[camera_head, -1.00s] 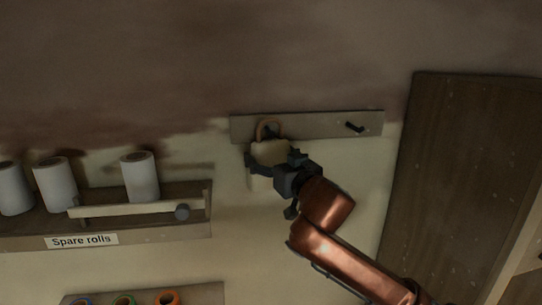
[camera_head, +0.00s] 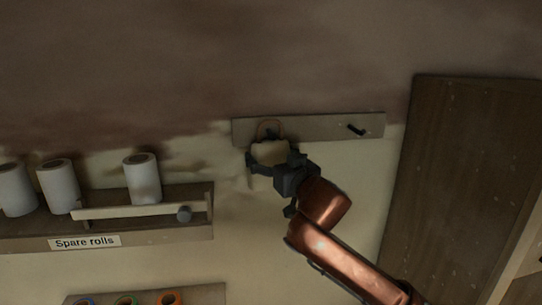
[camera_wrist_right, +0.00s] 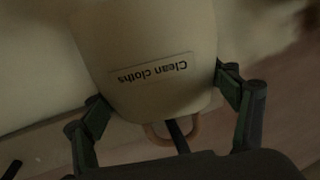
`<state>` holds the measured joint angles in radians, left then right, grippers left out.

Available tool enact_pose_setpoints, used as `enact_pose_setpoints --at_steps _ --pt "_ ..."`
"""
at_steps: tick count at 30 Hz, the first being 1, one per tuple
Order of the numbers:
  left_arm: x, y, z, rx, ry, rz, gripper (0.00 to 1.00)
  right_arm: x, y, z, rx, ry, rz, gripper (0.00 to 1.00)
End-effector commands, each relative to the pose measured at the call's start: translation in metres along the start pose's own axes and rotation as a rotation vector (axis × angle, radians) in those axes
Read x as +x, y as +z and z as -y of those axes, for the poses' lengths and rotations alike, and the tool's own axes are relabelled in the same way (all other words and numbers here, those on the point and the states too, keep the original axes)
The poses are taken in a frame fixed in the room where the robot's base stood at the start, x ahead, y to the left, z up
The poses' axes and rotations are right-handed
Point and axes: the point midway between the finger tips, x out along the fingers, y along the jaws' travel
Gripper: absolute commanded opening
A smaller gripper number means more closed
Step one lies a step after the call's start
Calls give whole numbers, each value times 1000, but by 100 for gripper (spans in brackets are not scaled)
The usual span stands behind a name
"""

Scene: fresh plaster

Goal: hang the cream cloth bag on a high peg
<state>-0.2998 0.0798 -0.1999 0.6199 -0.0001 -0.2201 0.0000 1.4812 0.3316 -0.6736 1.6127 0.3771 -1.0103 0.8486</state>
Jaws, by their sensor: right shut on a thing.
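The cream cloth bag (camera_head: 268,152) is against the peg rail (camera_head: 310,128), at the rail's left end. Its loop (camera_head: 268,126) stands up around the left peg's place in the head view. In the right wrist view the bag (camera_wrist_right: 150,45) reads "Clean cloths" upside down, and the dark peg (camera_wrist_right: 178,136) crosses its tan loop (camera_wrist_right: 193,135). Whether the loop rests on the peg I cannot tell. My right gripper (camera_head: 275,161) is shut on the bag, one finger on each side. The rail's right peg (camera_head: 356,130) is bare. My left gripper is out of view.
A shelf (camera_head: 150,235) labelled "Spare rolls" with white rolls (camera_head: 144,178) stands at the left. Coloured tape rolls (camera_head: 168,299) are below it. A tall brown wooden panel (camera_head: 455,180) is at the right. Wet, dark plaster covers the wall above.

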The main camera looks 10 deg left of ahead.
Motion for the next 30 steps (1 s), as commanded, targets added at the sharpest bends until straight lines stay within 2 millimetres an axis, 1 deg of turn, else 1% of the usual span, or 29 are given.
enact_pose_setpoints --at_steps 7,30 --pt "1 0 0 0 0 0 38 -1 -1 0 -1 0 -3 47" --pt "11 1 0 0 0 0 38 0 14 0 -1 0 -3 47"
